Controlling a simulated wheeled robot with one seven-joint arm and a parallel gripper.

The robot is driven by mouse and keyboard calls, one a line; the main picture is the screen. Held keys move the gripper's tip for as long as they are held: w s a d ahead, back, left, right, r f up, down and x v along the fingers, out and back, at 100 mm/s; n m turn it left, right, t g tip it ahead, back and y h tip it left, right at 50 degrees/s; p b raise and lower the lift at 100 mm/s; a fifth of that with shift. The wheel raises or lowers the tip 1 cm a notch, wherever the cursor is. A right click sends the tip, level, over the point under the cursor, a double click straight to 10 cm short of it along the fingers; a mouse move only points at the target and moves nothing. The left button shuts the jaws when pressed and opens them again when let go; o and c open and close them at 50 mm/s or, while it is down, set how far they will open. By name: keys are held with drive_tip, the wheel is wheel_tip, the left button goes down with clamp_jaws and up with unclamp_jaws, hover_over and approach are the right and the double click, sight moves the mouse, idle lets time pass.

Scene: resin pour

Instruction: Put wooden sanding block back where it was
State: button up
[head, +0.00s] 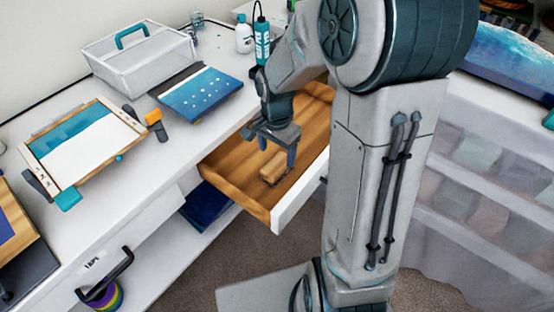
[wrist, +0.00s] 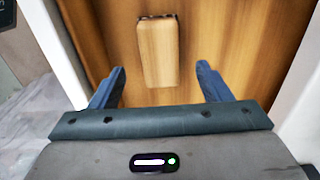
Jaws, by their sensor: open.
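The wooden sanding block (head: 273,173) lies in the open drawer (head: 240,180), toward its front end. In the wrist view the block (wrist: 159,52) lies on the drawer's wooden floor (wrist: 230,30), just beyond and between my fingertips. My gripper (head: 277,152) is above the open drawer, pointing down. The fingers look apart from the block. My arm hides the back right part of the drawer.
The white worktop carries a lidded box (head: 140,60), a blue resin panel (head: 200,93), a framed board (head: 85,145) and a bottle (head: 262,40). A cabinet with clear bins (head: 480,180) stands at the right. Carpet (head: 240,255) is open below the drawer.

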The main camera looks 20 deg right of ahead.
sight(276, 163)
wheel_tip(276, 163, up, 6)
drive_tip(key=f, duration=0.1)
drive_tip(key=s+r+n+t, duration=0.1)
drive_tip(key=s+r+n, duration=0.2)
drive_tip(key=s+n, duration=0.2)
drive_tip(key=s+r+n+t, duration=0.1)
drive_tip(key=s+r+n, duration=0.2)
drive_tip(key=s+n, duration=0.2)
drive_tip(key=s, duration=0.3)
drive_tip(key=shift+s+r+n+t, duration=0.3)
drive_tip(key=shift+r+t, duration=0.1)
drive_tip(key=shift+d, duration=0.1)
